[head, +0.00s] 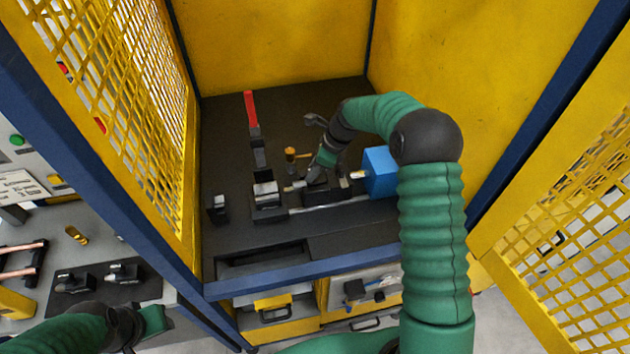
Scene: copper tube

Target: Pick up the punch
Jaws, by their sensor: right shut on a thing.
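My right gripper (312,181) reaches down into the yellow booth, over the black fixture on its dark floor. My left gripper (148,323) is low at the left, near the grey bench and apart from the fixture. Its jaw opening is not clear.
A red-handled lever (251,110) stands at the fixture's left; a blue block (380,171) is at its right. A small brass-coloured piece (290,154) stands behind. Yellow mesh panels and blue posts enclose the booth. The bench holds a black mat (88,295) with dark parts.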

